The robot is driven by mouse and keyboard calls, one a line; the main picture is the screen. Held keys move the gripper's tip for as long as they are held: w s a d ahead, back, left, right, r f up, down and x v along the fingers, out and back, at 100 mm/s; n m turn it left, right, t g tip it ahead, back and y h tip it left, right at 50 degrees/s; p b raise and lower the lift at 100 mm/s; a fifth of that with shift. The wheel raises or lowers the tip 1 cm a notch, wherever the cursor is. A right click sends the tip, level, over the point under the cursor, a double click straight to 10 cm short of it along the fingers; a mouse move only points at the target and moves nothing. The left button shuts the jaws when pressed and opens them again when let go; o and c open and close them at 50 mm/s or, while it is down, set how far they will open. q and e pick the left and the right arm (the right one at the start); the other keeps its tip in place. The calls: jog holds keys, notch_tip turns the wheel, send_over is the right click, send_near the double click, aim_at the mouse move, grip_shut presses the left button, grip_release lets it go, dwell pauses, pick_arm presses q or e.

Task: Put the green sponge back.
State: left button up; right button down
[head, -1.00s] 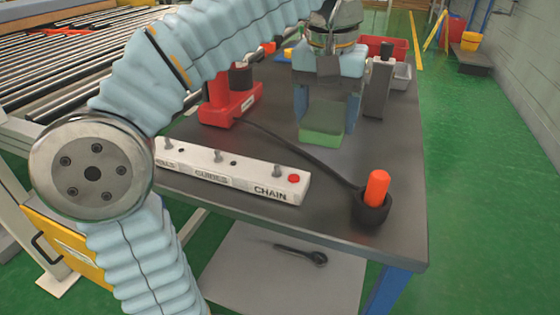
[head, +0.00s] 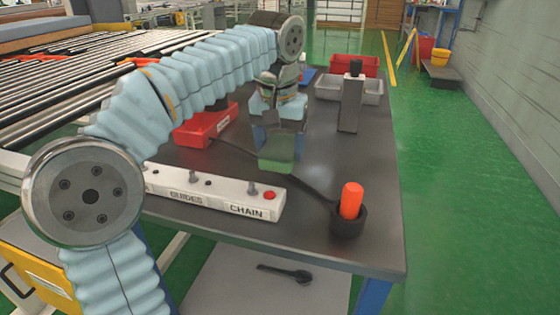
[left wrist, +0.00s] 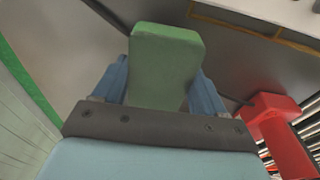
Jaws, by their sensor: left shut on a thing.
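The green sponge (left wrist: 165,65) is clamped between the two blue fingers of my left gripper in the left wrist view. In the head view the sponge (head: 275,165) shows at the lower end of my left gripper (head: 278,142), over the middle of the dark table. I cannot tell exactly how high it is above the table top. My right gripper is not in view.
A white fixture (head: 215,199) labelled GUIDES and CHAIN lies in front. A black cup with an orange handle (head: 351,202) stands near the right front corner.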

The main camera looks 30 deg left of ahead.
aim_at(280, 175)
pick_arm(q)
jog(key=f, duration=0.3)
jog(key=w+f, duration=0.1)
jog(key=shift+a+f+b, duration=0.25)
jog(key=shift+a+b, duration=0.05)
jog(key=shift+b, duration=0.05)
jog(key=shift+f, duration=0.15)
jog(key=o, duration=0.9)
jog(key=shift+o, duration=0.2)
jog(key=shift+r, duration=0.3)
jog(key=r+p, duration=0.1)
jog(key=r, duration=0.3)
jog(key=s+r+p, duration=0.1)
jog(key=r, duration=0.2)
jog(key=r+p, duration=0.1)
jog(key=r, duration=0.3)
jog(key=shift+s+d+r, duration=0.2)
jog(key=shift+r, duration=0.15)
